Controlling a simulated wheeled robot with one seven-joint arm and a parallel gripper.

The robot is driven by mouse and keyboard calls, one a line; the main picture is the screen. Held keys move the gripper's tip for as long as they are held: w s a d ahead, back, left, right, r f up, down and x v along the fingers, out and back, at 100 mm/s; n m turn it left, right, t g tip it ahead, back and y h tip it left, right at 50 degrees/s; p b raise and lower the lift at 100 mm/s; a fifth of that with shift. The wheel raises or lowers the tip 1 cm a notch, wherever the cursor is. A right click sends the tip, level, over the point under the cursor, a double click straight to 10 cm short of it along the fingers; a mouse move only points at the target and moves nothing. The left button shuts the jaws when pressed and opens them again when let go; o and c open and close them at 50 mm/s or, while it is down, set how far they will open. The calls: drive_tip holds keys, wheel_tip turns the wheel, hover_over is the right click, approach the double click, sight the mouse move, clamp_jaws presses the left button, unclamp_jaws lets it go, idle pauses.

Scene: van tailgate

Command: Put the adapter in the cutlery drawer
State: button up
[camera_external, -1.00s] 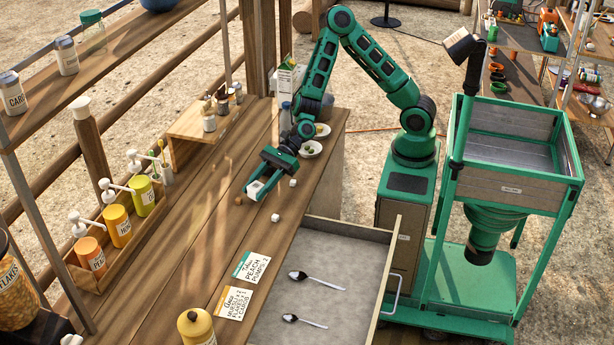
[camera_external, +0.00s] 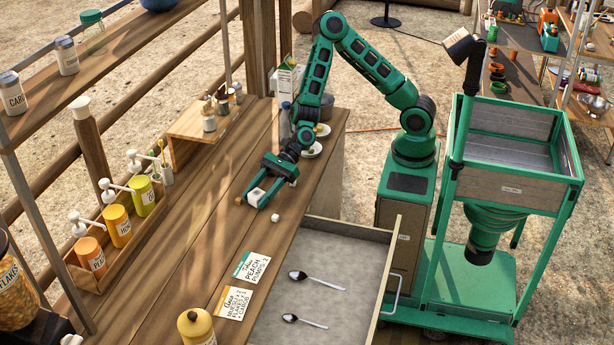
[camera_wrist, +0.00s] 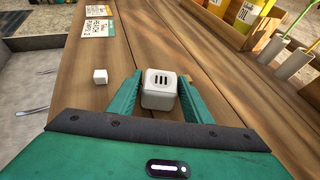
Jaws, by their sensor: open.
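The adapter looks like a white block with dark slots on its face, and it sits on the wooden counter in the wrist view (camera_wrist: 160,90). It also shows in the external view (camera_external: 256,195). My gripper (camera_external: 262,193) is open, low over the counter, with one green finger on each side of the adapter. In the wrist view the fingers of my gripper (camera_wrist: 158,98) stand apart from it, with the left finger nearer. The cutlery drawer (camera_external: 345,275) is pulled open at the counter's front and holds two spoons (camera_external: 318,280).
A small white cube (camera_external: 276,218) lies on the counter between the adapter and the drawer. Two cards (camera_external: 251,267) lie near the counter's front edge. A rack of pump bottles (camera_external: 118,227) stands at the left. A yellow jar (camera_external: 196,327) stands at the near end.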

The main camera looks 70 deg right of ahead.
drive_tip(key=shift+o, duration=0.2)
drive_tip(key=v, duration=1.2)
drive_tip(key=shift+s, duration=0.1)
